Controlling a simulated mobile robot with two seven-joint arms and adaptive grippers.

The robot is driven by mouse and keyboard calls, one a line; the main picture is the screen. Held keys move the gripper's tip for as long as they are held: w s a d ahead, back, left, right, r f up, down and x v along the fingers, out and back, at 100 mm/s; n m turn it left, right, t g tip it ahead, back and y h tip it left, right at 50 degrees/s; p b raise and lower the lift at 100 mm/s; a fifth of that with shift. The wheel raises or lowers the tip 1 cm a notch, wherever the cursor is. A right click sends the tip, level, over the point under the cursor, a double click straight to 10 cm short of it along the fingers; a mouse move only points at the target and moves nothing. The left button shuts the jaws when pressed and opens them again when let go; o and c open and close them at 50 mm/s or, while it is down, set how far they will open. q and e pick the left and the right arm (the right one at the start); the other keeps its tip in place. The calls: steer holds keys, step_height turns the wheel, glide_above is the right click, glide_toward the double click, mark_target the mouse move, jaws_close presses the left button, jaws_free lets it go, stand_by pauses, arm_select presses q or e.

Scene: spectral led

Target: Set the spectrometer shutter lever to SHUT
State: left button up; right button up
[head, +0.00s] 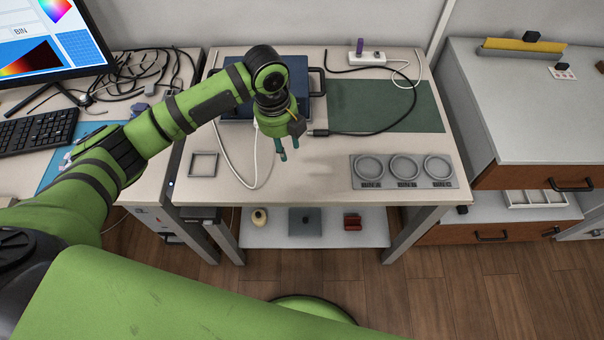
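A dark blue box (237,107), which looks like the spectrometer, sits at the back left of the middle table, with a dark handle on its right side. My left arm covers much of it. I cannot make out a shutter lever or its marking. My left gripper (289,150) points down in front of the box, above the table. Its two teal fingers are apart, with nothing seen between them. My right gripper is not in view.
A grey tray (361,185) with three round wells lies at the front right of the table (317,190). A green mat (400,118), a power strip (367,58) and loose cables lie behind it. A small square frame (204,177) lies at left. A monitor and keyboard (38,130) stand further left.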

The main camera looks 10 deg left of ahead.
arm_select(q)
steer(key=s+d+f+n, duration=0.1)
steer(key=s+d, duration=0.1)
steer(key=s+d+f+n+h, duration=0.1)
steer(key=d+f+n, duration=0.1)
steer(key=shift+s, duration=0.35)
steer(key=shift+s+d+f+n+t, duration=0.15)
steer(key=shift+s+d+n+t, duration=0.15)
steer(key=shift+s+d+n, duration=0.2)
steer(key=shift+c, duration=0.4)
stand_by(1.9)
